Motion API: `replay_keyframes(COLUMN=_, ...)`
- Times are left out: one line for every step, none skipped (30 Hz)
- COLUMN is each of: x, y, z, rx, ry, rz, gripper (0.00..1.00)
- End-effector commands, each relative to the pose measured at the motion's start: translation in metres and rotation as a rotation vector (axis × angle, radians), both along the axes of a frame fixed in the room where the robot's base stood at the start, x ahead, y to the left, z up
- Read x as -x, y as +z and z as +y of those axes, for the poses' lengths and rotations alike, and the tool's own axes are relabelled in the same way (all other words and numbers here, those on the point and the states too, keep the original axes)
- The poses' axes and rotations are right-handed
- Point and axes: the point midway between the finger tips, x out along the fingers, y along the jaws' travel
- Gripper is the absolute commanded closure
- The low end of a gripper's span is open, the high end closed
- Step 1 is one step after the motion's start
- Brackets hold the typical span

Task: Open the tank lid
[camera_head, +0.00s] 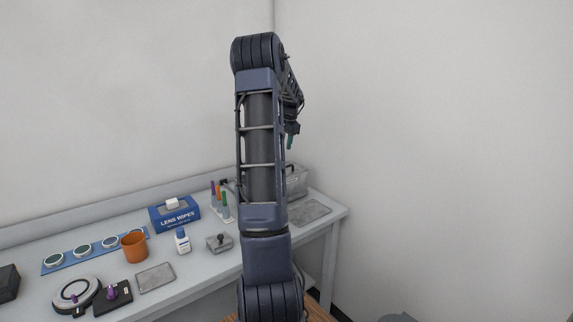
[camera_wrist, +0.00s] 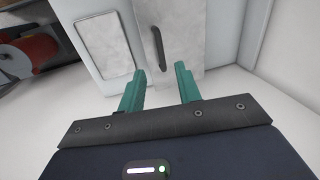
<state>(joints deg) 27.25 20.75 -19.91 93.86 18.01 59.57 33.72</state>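The tank (camera_head: 298,181) is a grey metal box at the back right end of the bench, partly hidden behind my arm. In the wrist view its pale grey lid (camera_wrist: 185,35) carries a dark bar handle (camera_wrist: 160,48). My gripper (camera_wrist: 160,68) has two green fingers, spread apart with nothing between them. The handle shows just beyond the fingertips, roughly in line with the gap. In the head view my gripper (camera_head: 290,141) is above the tank, mostly hidden by my arm. The lid appears closed.
A flat grey plate (camera_head: 311,212) lies in front of the tank; it also shows left of the lid in the wrist view (camera_wrist: 103,46). A rack of coloured pens (camera_head: 221,203), a lens wipes box (camera_head: 175,215) and an orange cup (camera_head: 134,247) stand left. The wall is close on the right.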

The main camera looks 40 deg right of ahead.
Motion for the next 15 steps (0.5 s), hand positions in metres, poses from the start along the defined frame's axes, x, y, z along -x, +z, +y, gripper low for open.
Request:
replay_keyframes(x=-0.001, y=-0.005, z=-0.009, rx=-0.002, ry=-0.018, rz=0.004, gripper=0.66)
replay_keyframes(x=-0.001, y=-0.007, z=-0.013, rx=-0.003, ry=-0.027, rz=0.006, gripper=0.66)
replay_keyframes(x=-0.002, y=-0.009, z=-0.017, rx=-0.004, ry=-0.036, rz=0.007, gripper=0.66)
replay_keyframes(x=-0.002, y=-0.010, z=-0.019, rx=-0.004, ry=-0.041, rz=0.007, gripper=0.66)
replay_keyframes(x=-0.002, y=-0.011, z=-0.021, rx=-0.004, ry=-0.045, rz=0.008, gripper=0.66)
replay_keyframes(x=-0.002, y=-0.012, z=-0.022, rx=-0.005, ry=-0.048, rz=0.008, gripper=0.66)
replay_keyframes(x=-0.003, y=-0.014, z=-0.023, rx=-0.005, ry=-0.049, rz=0.009, gripper=0.66)
replay_keyframes(x=-0.003, y=-0.016, z=-0.023, rx=-0.005, ry=-0.050, rz=0.009, gripper=0.66)
replay_keyframes(x=-0.004, y=-0.019, z=-0.023, rx=-0.005, ry=-0.050, rz=0.009, gripper=0.66)
replay_keyframes(x=-0.004, y=-0.022, z=-0.022, rx=-0.006, ry=-0.050, rz=0.009, gripper=0.66)
replay_keyframes(x=-0.005, y=-0.026, z=-0.022, rx=-0.006, ry=-0.049, rz=0.010, gripper=0.66)
replay_keyframes(x=-0.005, y=-0.031, z=-0.022, rx=-0.007, ry=-0.049, rz=0.010, gripper=0.66)
replay_keyframes(x=-0.006, y=-0.035, z=-0.022, rx=-0.007, ry=-0.049, rz=0.011, gripper=0.66)
replay_keyframes(x=-0.007, y=-0.040, z=-0.022, rx=-0.006, ry=-0.049, rz=0.010, gripper=0.66)
replay_keyframes(x=-0.009, y=-0.047, z=-0.022, rx=-0.006, ry=-0.049, rz=0.011, gripper=0.66)
